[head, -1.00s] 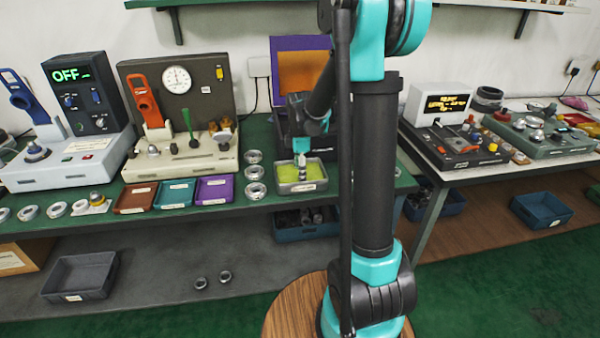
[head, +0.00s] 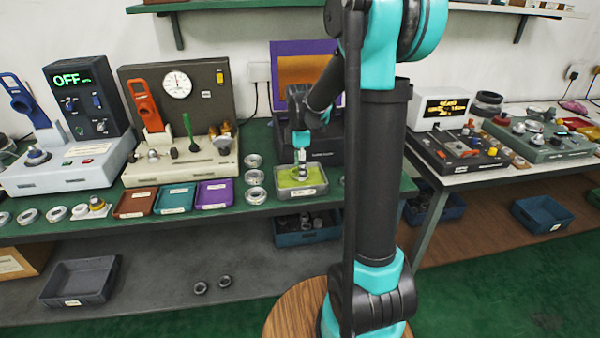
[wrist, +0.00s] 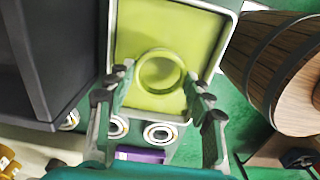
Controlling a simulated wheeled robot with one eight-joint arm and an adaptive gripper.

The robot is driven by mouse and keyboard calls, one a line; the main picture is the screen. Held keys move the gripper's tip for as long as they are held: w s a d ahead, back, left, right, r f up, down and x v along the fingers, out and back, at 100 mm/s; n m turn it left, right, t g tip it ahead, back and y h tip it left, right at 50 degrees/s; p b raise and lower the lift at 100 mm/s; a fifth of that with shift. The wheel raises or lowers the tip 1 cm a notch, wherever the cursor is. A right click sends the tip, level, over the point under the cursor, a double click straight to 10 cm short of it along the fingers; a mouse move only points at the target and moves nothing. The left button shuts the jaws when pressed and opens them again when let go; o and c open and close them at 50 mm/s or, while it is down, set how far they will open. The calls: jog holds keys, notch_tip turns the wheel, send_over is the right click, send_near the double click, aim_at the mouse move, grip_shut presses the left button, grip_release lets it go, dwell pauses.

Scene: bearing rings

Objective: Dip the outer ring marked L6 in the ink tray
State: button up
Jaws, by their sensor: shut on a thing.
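The ink tray (head: 318,191) is a pale, shallow box with yellow-green ink, at the front edge of the green bench in the head view. It also fills the upper middle of the wrist view (wrist: 192,12). My gripper (head: 301,168) points down over the tray. In the wrist view my gripper (wrist: 161,84) has its fingers on either side of a ring (wrist: 160,91) and is shut on it. The ring looks yellow-green and lies flat within the tray's outline. I cannot read its mark or tell whether it touches the ink.
Several loose rings (head: 255,177) stand left of the ink tray. Brown, teal (head: 175,199) and purple (head: 214,193) trays lie further left. A dark machine with a purple-and-orange panel (head: 300,68) stands behind. My arm hides part of the bench on the right.

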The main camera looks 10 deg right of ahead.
jog(key=shift+r, duration=2.4)
